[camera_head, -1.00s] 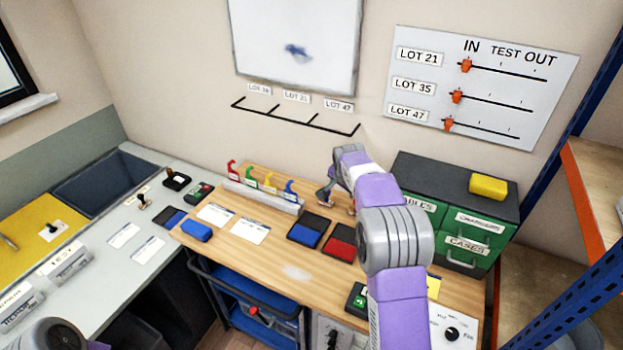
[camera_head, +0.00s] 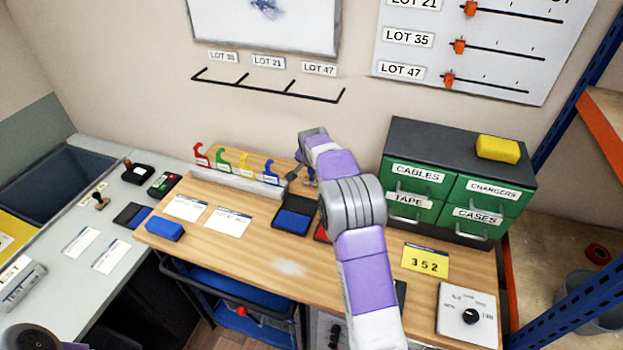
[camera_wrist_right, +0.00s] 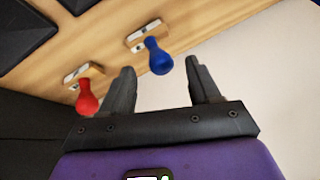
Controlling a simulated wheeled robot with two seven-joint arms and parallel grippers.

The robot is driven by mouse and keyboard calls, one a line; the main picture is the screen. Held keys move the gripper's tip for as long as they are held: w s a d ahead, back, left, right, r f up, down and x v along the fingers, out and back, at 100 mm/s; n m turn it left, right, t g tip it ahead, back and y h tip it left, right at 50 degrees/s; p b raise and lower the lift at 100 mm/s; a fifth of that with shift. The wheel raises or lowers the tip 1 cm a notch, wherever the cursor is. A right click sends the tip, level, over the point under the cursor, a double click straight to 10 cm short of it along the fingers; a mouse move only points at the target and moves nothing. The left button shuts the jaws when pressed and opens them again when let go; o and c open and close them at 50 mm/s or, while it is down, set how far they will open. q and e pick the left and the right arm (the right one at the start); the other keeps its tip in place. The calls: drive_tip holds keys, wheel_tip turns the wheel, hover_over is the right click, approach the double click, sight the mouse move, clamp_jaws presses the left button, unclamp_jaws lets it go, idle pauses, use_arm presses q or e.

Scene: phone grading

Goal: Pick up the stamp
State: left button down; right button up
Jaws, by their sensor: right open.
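Two stamps lie on the wooden bench in the right wrist view. One has a blue knob handle (camera_wrist_right: 158,57) and the other a red knob handle (camera_wrist_right: 87,100), each on a small wooden base. My right gripper (camera_wrist_right: 161,78) is open and empty. The blue stamp is just beyond its fingertips, roughly lined up with the gap; the red stamp is outside the left finger. In the head view my right gripper (camera_head: 300,178) is low at the back of the bench, and my arm hides much around it. My left gripper is out of view.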

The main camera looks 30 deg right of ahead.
sight(312, 175)
drive_tip(key=shift+x, duration=1.2)
clamp_jaws()
